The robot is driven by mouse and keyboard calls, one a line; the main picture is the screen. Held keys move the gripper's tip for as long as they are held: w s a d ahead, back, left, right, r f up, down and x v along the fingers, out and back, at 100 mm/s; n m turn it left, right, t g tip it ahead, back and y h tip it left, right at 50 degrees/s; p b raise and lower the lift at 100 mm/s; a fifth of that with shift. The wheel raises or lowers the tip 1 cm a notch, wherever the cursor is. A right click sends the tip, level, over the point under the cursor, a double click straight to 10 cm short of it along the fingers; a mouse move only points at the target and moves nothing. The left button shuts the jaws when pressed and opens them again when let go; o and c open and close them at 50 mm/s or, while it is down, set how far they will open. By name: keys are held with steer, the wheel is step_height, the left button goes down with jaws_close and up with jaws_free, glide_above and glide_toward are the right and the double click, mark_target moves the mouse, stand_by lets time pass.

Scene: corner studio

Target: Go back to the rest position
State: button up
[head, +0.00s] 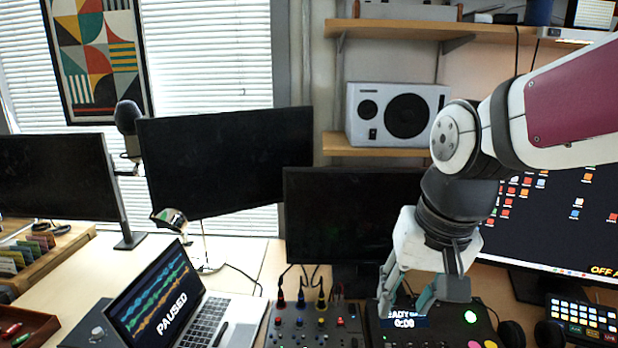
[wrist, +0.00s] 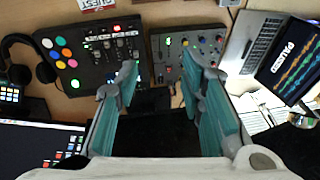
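My gripper (head: 423,290) hangs pointing down over the desk, above the dark control device with the small screen (head: 404,321). In the wrist view my gripper (wrist: 160,75) shows its two teal-padded fingers spread apart with nothing between them. Beyond the fingertips are a panel with coloured buttons (wrist: 70,62) and a mixer (wrist: 172,62). My arm reaches in from the right side of the head view.
A laptop (head: 165,312) reading PAUSED stands left of the mixer (head: 285,330). Dark monitors (head: 228,155) line the back. A white speaker (head: 395,112) sits on a shelf. A large monitor (head: 560,225) is close behind my arm. Headphones (wrist: 18,60) lie beside the button panel.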

steer(key=s+d+r, duration=0.1)
steer(key=s+d, duration=0.2)
steer(key=s, duration=0.3)
steer(key=s+d+r+n+t+h+p, duration=0.1)
steer(key=s+d, duration=0.2)
steer(key=s, duration=0.4)
steer(key=shift+s+t, duration=0.2)
steer(key=shift+t, duration=0.1)
stand_by(0.4)
